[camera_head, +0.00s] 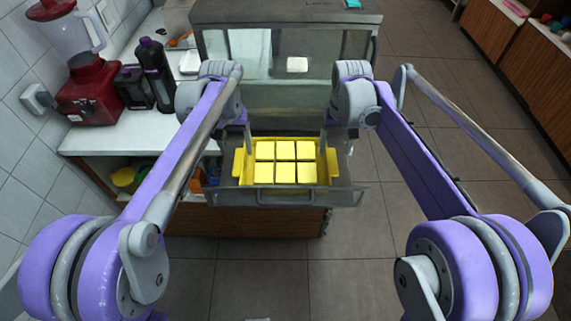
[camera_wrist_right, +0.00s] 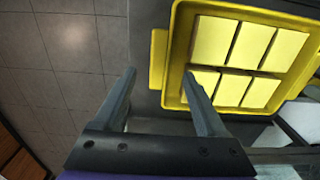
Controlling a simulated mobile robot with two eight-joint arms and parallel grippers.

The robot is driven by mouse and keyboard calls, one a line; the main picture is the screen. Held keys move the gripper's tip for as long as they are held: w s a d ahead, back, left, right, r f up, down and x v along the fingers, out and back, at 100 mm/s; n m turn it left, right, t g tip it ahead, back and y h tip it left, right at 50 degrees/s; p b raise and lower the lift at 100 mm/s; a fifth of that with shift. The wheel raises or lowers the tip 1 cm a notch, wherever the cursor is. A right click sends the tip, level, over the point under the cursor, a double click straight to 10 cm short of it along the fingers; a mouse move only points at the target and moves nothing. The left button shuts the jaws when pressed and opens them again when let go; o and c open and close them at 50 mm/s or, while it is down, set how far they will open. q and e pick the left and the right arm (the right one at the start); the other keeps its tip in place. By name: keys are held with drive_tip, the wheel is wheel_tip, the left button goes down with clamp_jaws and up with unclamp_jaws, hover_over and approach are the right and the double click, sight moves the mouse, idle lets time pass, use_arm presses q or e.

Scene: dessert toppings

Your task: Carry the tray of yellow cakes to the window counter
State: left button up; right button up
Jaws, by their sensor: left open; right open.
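The yellow tray (camera_head: 248,174) holds several yellow square cakes (camera_head: 285,162) in two rows. My right gripper (camera_head: 327,142) is open at the right handle. In the right wrist view, the fingertips of my right gripper (camera_wrist_right: 158,74) stand apart, with the tray's handle tab (camera_wrist_right: 158,58) lined up between them. I cannot tell whether either finger touches the tray.
The grey glass-fronted cabinet (camera_head: 285,18) stands behind the tray, with a small white item inside. A white counter (camera_head: 120,135) on the left bears a red blender (camera_head: 88,95) and dark bottles (camera_head: 155,75). Wooden counters (camera_head: 495,40) stand far right. Tiled floor (camera_head: 430,130) is clear between.

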sight(239, 161)
use_arm(q)
drive_tip(key=shift+f, duration=2.55)
use_arm(e)
drive_tip(key=shift+f, duration=2.55)
use_arm(q)
clamp_jaws()
use_arm(e)
clamp_jaws()
